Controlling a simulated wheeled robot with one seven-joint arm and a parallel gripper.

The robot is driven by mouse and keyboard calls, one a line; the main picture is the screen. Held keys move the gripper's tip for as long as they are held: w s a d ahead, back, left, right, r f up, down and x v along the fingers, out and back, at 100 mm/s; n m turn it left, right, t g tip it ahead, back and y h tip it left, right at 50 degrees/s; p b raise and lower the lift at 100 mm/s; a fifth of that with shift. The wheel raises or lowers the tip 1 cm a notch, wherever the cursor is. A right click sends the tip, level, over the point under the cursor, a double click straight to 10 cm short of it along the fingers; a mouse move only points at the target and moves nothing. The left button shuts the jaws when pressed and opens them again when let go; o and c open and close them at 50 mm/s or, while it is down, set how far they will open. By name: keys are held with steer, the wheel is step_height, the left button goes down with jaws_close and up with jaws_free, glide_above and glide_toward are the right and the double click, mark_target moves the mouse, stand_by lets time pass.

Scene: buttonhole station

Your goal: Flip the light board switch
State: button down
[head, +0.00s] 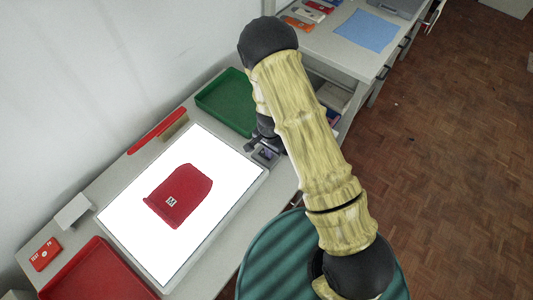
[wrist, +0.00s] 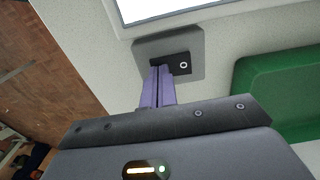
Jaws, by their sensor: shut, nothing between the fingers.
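The light board (head: 130,222) lies on the bench and its surface glows bright white; its lower edge also shows in the wrist view (wrist: 160,10). The switch (wrist: 183,63) is a dark rocker with a small white ring at its right end, set on a grey plate (wrist: 196,44) beside the board's edge. My gripper (wrist: 158,72) is shut and empty. Its purple fingertips are at the left part of the switch and hide that part. They look to touch it or hover just above it. In the head view my gripper (head: 266,155) is at the board's right corner, mostly behind my arm.
A red pocket-shaped piece (head: 182,193) with a white label lies on the board. A green tray (head: 222,104) stands close to the switch, and a red tray (head: 95,275) is at the near left. A red card (head: 45,254) and a red strip (head: 157,130) lie on the bench.

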step_height(320, 180, up, 7)
steer(key=p, duration=0.5)
steer(key=shift+p, duration=0.4)
stand_by(0.6)
steer(key=s+d+r+n+b, duration=0.1)
steer(key=d+r, duration=0.1)
steer(key=r, duration=0.3)
steer(key=s+d+r+n+t, duration=0.1)
steer(key=d+r, duration=0.1)
steer(key=r, duration=0.3)
steer(key=s+d+r+n+b, duration=0.1)
steer(key=d+r+n, duration=0.15)
steer(key=r, duration=0.35)
steer(key=s+d+r+n+t+b, duration=0.1)
steer(key=s+d+r+n, duration=0.2)
steer(key=s+d+r, duration=0.4)
steer(key=shift+s+r+t, duration=0.3)
steer(key=shift+s+r, duration=0.25)
steer(key=shift+s, duration=0.7)
